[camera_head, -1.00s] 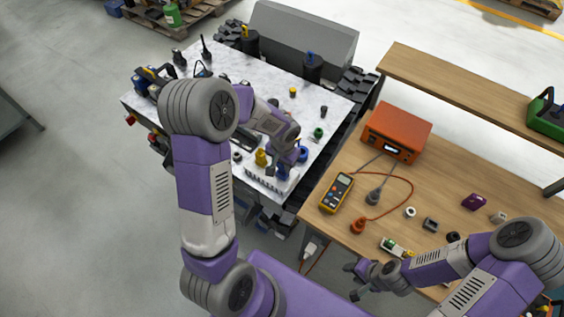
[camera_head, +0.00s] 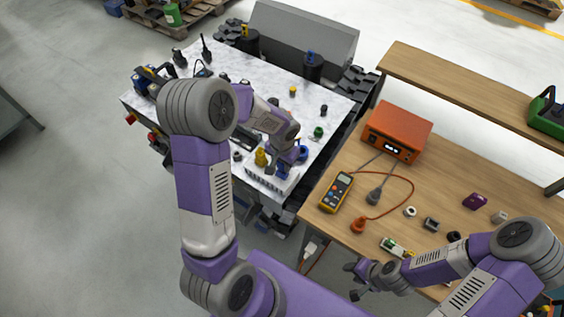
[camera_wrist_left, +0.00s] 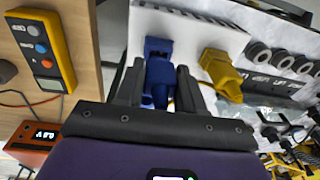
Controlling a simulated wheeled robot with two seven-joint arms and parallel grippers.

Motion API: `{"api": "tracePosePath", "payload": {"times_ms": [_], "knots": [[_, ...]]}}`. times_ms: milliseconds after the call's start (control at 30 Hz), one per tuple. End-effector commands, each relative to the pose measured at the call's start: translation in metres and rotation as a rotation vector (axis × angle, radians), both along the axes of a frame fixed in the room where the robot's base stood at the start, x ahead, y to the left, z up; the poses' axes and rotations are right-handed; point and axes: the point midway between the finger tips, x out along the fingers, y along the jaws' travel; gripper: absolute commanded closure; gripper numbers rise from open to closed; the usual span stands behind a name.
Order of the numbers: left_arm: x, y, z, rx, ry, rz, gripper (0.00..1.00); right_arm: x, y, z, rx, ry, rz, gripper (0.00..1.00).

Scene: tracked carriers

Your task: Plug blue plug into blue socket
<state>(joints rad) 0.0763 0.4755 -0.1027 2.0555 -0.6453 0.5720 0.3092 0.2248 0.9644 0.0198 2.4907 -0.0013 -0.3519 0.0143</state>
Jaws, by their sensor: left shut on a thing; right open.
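My left gripper (camera_head: 282,171) is over the front edge of the white-topped table in the head view. In the left wrist view its fingers stand on both sides of the blue plug (camera_wrist_left: 159,82) and are shut on it. A wider blue part, seemingly the blue socket (camera_wrist_left: 158,46), lies just beyond the plug at the white socket strip (camera_wrist_left: 190,30). Plug and socket look lined up and touching or nearly so; how deep the plug sits is hidden. My right gripper (camera_head: 356,281) is open and empty, by the wooden bench's front edge.
A yellow plug (camera_wrist_left: 222,72) stands at the strip beside the blue one; it also shows in the head view (camera_head: 261,157). A blue ring-like object (camera_head: 302,153) is close by. The wooden bench holds a multimeter (camera_head: 336,192) and an orange box (camera_head: 396,132).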

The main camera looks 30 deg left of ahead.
Motion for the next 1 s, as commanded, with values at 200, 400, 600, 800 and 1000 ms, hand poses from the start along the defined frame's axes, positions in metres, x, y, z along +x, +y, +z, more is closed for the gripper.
{"api": "tracePosePath", "payload": {"times_ms": [200, 400, 600, 800, 1000], "knots": [[0.0, 0.0, -0.004, 0.0, -0.001, 0.0, 1.0, 0.0, 0.0, -0.004, 0.0, 0.0, 0.0, 0.57], [0.0, 0.0, -0.01, 0.0, -0.001, 0.0, 1.0, 0.0, 0.0, -0.009, 0.0, 0.0, 0.0, 0.57], [0.0, 0.0, -0.015, 0.0, -0.001, 0.0, 1.0, 0.0, 0.0, -0.014, 0.0, 0.0, 0.0, 0.57], [0.0, 0.0, -0.02, 0.0, -0.001, 0.0, 1.0, 0.0, 0.0, -0.019, 0.0, 0.0, 0.0, 0.57], [0.0, 0.0, -0.021, 0.0, -0.001, 0.0, 1.0, 0.0, 0.0, -0.02, 0.0, 0.0, 0.0, 0.57]]}}
